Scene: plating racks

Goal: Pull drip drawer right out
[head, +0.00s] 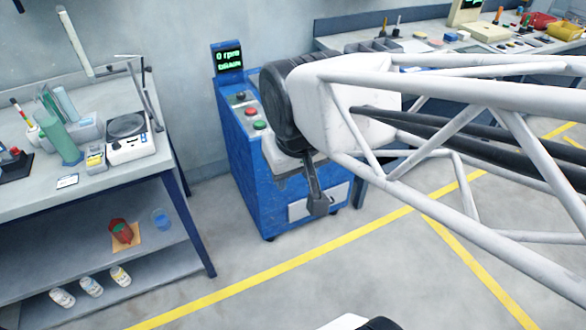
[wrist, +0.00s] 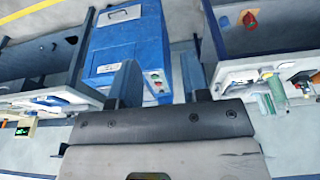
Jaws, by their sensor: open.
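The blue cabinet (head: 262,205) stands on the floor against the wall, with a small green-lit screen (head: 229,58) and red and green buttons on top. A pale panel (head: 338,194), which looks like the drip drawer's front, sits low on the cabinet's front and is flush as far as I can see. My gripper (head: 317,203) partly covers it in the head view. In the wrist view the cabinet (wrist: 128,50) appears upside down, with the pale panel (wrist: 118,14) at the top. My gripper (wrist: 160,82) has its two fingers apart and nothing between them. I see no contact with the panel.
A workbench (head: 185,165) with instruments and a lower shelf of bottles stands to the left. Another bench (head: 330,40) with tools is behind at the right. Yellow lines (head: 270,273) cross the clear floor in front of the cabinet. My arm covers much of the right side.

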